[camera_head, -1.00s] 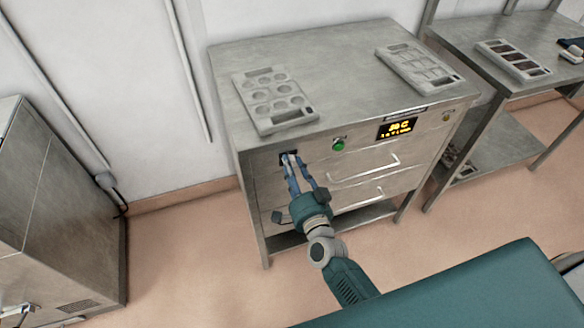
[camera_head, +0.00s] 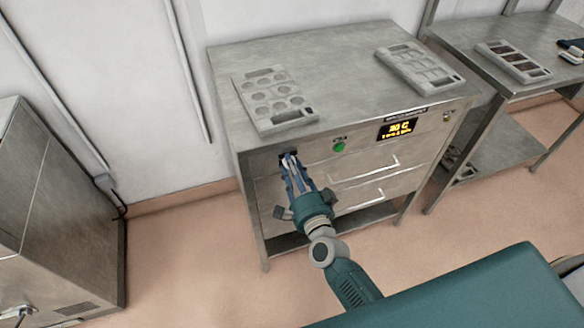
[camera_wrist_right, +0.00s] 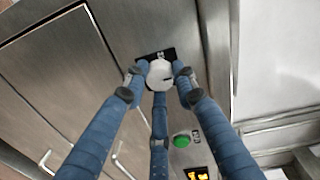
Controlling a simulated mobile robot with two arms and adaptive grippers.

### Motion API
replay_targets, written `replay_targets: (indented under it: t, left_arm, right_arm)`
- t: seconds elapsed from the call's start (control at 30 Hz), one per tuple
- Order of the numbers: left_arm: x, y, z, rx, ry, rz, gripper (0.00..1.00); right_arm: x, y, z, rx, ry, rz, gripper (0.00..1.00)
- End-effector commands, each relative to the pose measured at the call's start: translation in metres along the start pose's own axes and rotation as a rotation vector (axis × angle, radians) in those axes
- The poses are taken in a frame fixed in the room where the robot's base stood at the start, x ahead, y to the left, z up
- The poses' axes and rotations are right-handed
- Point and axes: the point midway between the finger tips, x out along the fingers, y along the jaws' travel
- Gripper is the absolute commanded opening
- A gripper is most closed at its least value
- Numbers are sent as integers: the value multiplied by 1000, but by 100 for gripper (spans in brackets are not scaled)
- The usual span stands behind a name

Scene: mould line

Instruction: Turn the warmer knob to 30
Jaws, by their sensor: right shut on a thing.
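The warmer (camera_head: 330,75) is a steel cabinet with drawers. Its knob (camera_wrist_right: 160,74) is pale and round with a dark mark, in front of a black plate (camera_wrist_right: 155,55). My right gripper (camera_head: 289,160) reaches the front panel at the upper left. In the right wrist view its blue fingers (camera_wrist_right: 160,85) are closed around the knob. In the head view the fingers hide most of the knob. The display (camera_head: 397,129) shows yellow characters ending in C, with digits too blurred to read surely. My left gripper is not in view.
A green button (camera_head: 339,147) sits between the knob and the display. Drawer handles (camera_head: 365,170) stick out below. Two moulds (camera_head: 290,122) (camera_head: 415,65) lie on the warmer's top. A steel table (camera_head: 545,90) stands at right, a cabinet (camera_head: 60,200) at left.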

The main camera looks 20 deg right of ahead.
Motion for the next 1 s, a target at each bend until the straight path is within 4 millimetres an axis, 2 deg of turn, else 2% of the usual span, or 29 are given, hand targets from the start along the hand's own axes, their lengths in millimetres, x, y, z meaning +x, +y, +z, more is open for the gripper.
replay_targets:
  t: [0.1, 0.13, 0.2, 0.57, 0.67, 1.0]
  left_arm:
    - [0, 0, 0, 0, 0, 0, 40]
    - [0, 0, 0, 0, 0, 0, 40]
    - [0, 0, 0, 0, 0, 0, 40]
    - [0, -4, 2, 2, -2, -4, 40]
    - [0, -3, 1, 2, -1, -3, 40]
    - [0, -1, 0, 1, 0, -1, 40]
  right_arm:
    - [1, -2, -2, -1, 5, -4, 1]
    - [1, -2, -2, -2, 5, -4, 33]
    - [1, -2, -2, -2, 4, -3, 46]
    - [-5, 1, -1, -2, 1, 1, 46]
    - [-17, 1, 0, -2, 1, 1, 46]
    - [-88, 1, -1, -4, 0, 2, 46]
